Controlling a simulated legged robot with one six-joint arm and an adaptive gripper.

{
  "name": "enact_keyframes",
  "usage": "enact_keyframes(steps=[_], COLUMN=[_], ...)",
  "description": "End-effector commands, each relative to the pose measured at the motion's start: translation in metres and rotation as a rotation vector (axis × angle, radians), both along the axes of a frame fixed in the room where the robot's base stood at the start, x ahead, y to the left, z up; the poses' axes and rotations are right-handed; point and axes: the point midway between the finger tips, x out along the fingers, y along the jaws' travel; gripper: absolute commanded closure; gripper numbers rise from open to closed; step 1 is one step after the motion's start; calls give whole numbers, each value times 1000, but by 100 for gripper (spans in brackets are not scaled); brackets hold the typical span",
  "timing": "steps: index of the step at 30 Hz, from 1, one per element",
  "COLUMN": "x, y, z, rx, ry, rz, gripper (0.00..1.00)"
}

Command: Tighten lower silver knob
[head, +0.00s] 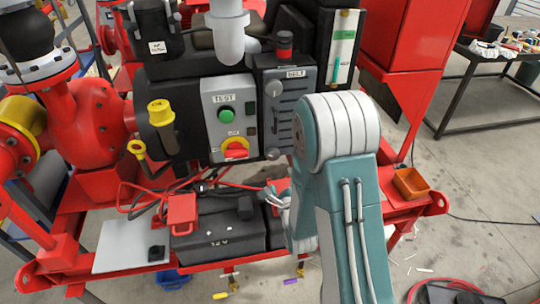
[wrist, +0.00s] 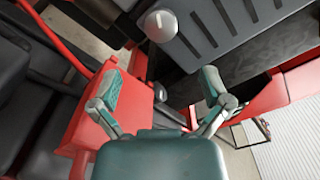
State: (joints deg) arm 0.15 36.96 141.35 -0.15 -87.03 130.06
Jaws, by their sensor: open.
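The lower silver knob (head: 273,154) sits near the bottom left of the grey slotted BELT panel (head: 284,112). A similar upper silver knob (head: 273,88) is above it on the same panel. In the wrist view a round silver knob (wrist: 161,25) shows at the panel's lower corner, beyond the fingertips; it appears to be the lower one. My gripper (wrist: 158,86) is open, with nothing between its fingers and apart from the knob. In the head view my gripper (head: 279,208) is low, below the panel and partly hidden by my arm.
A control box (head: 230,122) with a green button and a red-yellow switch is left of the panel. A black 12 V battery (head: 220,224) with a red clamp (head: 182,212) lies below. Red skid frame surrounds the space. An orange tray (head: 410,183) is at right.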

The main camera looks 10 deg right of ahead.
Motion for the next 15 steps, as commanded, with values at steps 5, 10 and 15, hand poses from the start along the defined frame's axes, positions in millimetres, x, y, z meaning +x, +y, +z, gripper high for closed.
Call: enact_keyframes(steps=[5,10,15], x=[2,26,58], y=[0,0,0], z=[-3,-2,-2], rx=[47,45,44], ry=[-25,-27,-25], rz=[0,0,0], gripper=[2,2,2])
